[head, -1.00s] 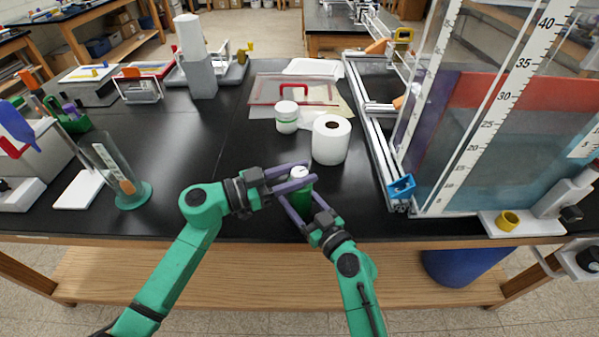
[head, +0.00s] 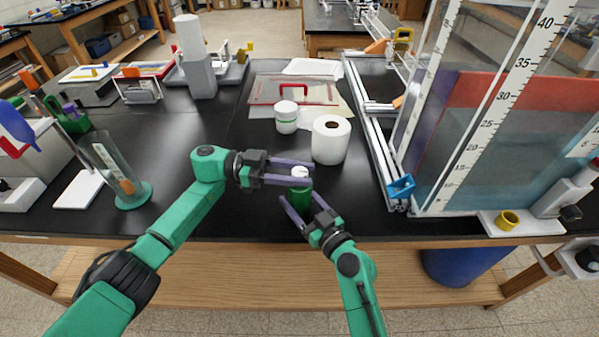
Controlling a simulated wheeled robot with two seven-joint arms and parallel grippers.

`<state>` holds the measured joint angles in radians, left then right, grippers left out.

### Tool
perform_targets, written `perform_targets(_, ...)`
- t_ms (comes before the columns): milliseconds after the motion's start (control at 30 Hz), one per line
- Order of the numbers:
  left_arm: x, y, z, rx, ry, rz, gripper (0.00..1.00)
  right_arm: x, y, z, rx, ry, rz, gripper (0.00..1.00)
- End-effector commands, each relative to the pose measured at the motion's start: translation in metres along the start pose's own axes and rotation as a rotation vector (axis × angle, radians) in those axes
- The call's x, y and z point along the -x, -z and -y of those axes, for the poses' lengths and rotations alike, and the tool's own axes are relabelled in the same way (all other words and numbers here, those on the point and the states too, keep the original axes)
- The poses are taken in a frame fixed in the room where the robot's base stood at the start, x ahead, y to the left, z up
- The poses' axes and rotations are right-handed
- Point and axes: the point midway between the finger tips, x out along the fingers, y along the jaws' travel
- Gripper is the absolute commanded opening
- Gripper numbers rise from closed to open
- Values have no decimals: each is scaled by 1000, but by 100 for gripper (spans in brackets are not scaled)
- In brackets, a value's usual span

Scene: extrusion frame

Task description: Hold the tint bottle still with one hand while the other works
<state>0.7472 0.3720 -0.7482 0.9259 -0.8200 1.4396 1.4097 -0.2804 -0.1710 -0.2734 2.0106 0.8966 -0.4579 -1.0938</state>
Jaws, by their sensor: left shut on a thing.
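The tint bottle (head: 300,199) is a small green bottle standing upright near the front edge of the black bench, with a white cap (head: 299,172) at its top. My left gripper (head: 300,172) comes in level from the left, its purple fingers shut on the cap, one on the far side and one on the near side. The fingers hide the join between cap and bottle, so I cannot tell whether the cap sits tight.
A white paper roll (head: 331,140) and a white jar with a green band (head: 286,117) stand just behind. A metal frame (head: 374,135) with a large scaled tank is at the right. A glass cylinder (head: 117,172) stands at the left. The bench between is clear.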

Motion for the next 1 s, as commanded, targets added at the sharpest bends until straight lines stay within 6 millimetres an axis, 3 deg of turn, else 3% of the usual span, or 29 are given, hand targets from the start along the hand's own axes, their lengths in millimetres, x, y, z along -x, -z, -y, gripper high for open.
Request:
perform_targets(433, -3, -6, 1, 8, -212, 6, 0, -1, 0, 3, 0, 7, -1, 6)
perform_targets(1000, 0, -2, 0, 2, -253, 7, 0, -1, 0, 2, 0, 6, -1, 6)
